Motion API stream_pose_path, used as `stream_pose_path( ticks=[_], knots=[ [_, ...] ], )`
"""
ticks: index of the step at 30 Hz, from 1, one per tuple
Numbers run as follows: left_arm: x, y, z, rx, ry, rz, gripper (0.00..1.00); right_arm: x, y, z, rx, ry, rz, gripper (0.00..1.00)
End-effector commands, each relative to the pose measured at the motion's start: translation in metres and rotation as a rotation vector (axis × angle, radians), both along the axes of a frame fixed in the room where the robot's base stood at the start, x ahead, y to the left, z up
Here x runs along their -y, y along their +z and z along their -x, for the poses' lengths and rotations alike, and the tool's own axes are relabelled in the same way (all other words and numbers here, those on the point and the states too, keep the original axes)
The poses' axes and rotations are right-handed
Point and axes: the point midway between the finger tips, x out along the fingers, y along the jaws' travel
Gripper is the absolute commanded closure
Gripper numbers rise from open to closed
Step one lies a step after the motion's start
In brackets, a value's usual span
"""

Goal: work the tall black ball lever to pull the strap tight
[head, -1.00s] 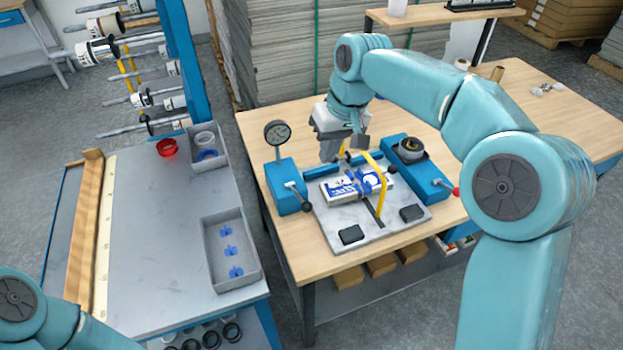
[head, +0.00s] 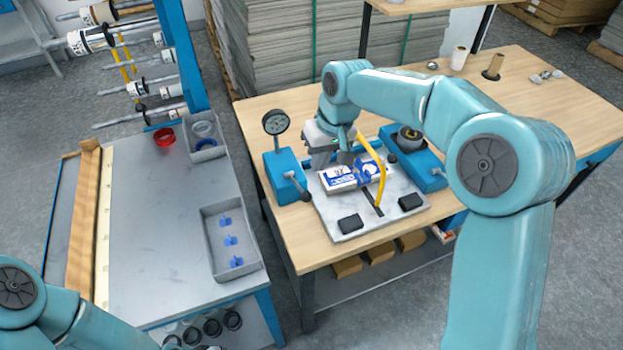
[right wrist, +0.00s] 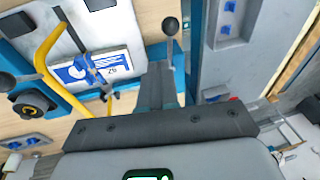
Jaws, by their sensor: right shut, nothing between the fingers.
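A black ball lever (head: 305,195) leans from the blue block (head: 284,176) at the left of the base plate. Its ball and rod also show in the right wrist view (right wrist: 170,27). A white and blue box (head: 340,178) lies on the grey base plate (head: 337,215). The yellow strap (head: 381,180) arches loosely over the plate beside the box. My right gripper (head: 345,158) is shut and empty, just behind the box and right of the left block. In the right wrist view its fingers (right wrist: 158,85) hide part of this block. My left gripper is out of view.
A dial gauge (head: 276,123) stands on the left block. A second blue block (head: 412,160) carries a dark roll at the right. A grey table (head: 170,235) with trays stands at left. The wooden table (head: 480,120) has free room at its right.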

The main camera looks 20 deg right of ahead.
Motion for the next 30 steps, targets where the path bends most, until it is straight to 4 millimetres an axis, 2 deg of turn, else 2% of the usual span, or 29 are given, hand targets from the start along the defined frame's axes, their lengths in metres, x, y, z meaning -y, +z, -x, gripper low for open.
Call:
stream_pose_path(
  ticks=[3,9,15,24,30],
  knots=[
    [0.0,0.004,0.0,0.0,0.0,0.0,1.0,-0.004,-0.024,-0.004,-0.005,0.001,0.0,1.0],
    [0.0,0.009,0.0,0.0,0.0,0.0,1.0,-0.018,-0.045,0.006,-0.003,0.0,0.0,1.0],
    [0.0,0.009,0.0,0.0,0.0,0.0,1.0,-0.022,-0.053,0.009,0.001,0.0,0.0,1.0],
    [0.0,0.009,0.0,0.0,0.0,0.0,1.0,-0.022,-0.053,0.009,0.001,0.0,0.0,1.0],
    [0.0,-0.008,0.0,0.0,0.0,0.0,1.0,-0.022,-0.062,0.01,0.028,0.0,-0.001,1.0]
  ],
)
